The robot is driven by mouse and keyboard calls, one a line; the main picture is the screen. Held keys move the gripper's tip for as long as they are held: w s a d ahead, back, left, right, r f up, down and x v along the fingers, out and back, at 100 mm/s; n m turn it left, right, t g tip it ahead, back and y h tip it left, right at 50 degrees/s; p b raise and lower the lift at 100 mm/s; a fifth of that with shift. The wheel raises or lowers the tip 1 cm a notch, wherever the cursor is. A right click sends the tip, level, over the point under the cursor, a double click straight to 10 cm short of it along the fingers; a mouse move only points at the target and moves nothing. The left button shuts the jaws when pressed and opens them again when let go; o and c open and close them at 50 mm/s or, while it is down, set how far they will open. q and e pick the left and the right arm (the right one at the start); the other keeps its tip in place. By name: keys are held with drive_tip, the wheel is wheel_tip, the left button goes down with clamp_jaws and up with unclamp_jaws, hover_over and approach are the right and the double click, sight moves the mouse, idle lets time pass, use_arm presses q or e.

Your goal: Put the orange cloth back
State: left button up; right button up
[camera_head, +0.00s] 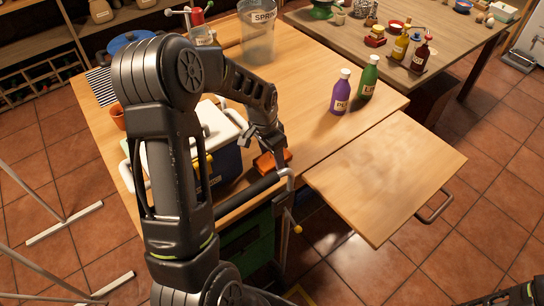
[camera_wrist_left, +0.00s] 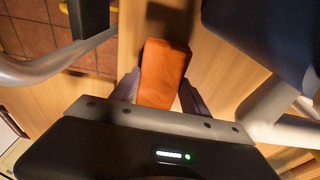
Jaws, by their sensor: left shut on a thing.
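The orange cloth (camera_head: 272,162) is a small folded block near the front edge of the wooden table (camera_head: 305,100), beside a blue and white cooler box (camera_head: 226,160). My left gripper (camera_head: 262,148) reaches down over the cooler to the cloth. In the left wrist view the cloth (camera_wrist_left: 164,72) sits between the two fingers of the left gripper (camera_wrist_left: 158,92), which is shut on it. I cannot tell whether the cloth touches the tabletop.
A black-gripped rail (camera_head: 250,190) runs along the table's front edge. A wooden side leaf (camera_head: 385,175) is bare. A purple bottle (camera_head: 341,92) and a green bottle (camera_head: 368,77) stand behind it. A large glass jar (camera_head: 257,35) stands at the back.

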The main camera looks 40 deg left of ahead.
sight(267, 160)
use_arm(q)
drive_tip(key=shift+f, duration=0.6)
drive_tip(key=shift+f, duration=0.1)
drive_tip(key=o, duration=1.2)
drive_tip(key=r, duration=0.4)
drive_tip(key=s+r+b, duration=0.1)
drive_tip(key=r, duration=0.7)
drive_tip(key=shift+s+a+r, duration=0.1)
drive_tip(key=shift+s+a, duration=0.15)
drive_tip(key=shift+s, duration=0.1)
